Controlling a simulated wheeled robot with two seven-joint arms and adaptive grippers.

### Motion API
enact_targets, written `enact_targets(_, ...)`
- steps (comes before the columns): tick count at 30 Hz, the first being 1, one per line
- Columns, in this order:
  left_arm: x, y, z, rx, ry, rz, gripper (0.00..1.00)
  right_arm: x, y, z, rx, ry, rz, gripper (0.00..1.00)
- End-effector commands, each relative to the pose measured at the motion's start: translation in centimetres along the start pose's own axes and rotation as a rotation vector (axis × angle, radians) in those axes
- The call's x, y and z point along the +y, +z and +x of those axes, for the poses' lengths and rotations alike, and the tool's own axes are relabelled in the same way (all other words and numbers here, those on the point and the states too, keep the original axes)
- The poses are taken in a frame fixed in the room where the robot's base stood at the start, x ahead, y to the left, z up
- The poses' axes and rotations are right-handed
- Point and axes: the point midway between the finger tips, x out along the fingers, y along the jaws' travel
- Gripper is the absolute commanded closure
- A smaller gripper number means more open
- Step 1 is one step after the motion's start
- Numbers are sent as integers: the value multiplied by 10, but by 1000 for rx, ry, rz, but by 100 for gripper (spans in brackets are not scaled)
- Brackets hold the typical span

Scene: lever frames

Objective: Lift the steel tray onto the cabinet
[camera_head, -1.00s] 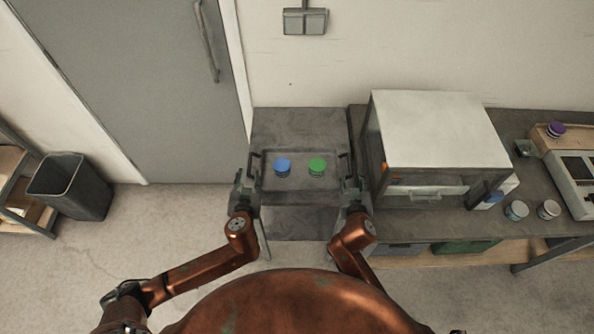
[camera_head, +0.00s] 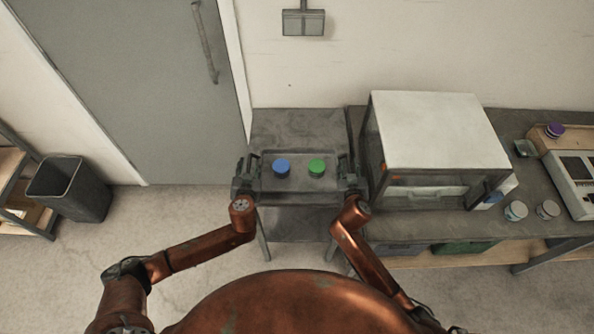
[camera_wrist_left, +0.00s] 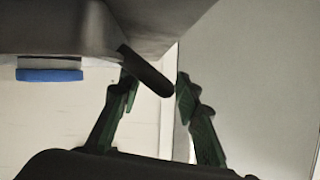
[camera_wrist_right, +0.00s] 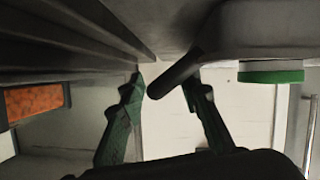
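The steel tray (camera_head: 300,190) lies level on a small grey stand (camera_head: 300,125), with a dark handle at each short end. A blue-lidded jar (camera_head: 281,168) and a green-lidded jar (camera_head: 317,168) stand on it. My left gripper (camera_head: 247,165) is at the tray's left handle; in the left wrist view its open fingers (camera_wrist_left: 155,82) have the handle bar (camera_wrist_left: 148,72) between them. My right gripper (camera_head: 347,165) is at the right handle; in the right wrist view its open fingers (camera_wrist_right: 163,82) also straddle the handle bar (camera_wrist_right: 176,76). Neither pair looks closed on its bar.
A white-topped cabinet (camera_head: 440,130) stands on the bench just right of the stand, close to my right gripper. Jars (camera_head: 516,210) and a device (camera_head: 575,180) are further right. A door (camera_head: 140,80) and a bin (camera_head: 70,188) are at left.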

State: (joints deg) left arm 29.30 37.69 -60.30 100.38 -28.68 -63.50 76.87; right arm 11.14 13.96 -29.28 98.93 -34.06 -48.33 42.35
Motion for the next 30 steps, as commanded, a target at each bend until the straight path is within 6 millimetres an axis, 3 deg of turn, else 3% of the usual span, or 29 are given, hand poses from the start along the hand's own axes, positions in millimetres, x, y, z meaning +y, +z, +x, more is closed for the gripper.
enact_targets(8, -1, 0, 0, -1, -1, -1, 70, -1, 0, 0, 0, -1, 0, 70)
enact_targets(21, -1, 1, 0, -1, -1, -1, 100, -1, 0, 0, 0, -1, 0, 100)
enact_targets(30, 0, 1, 0, -1, -1, -1, 100, -1, 0, 0, 0, -1, 0, 100)
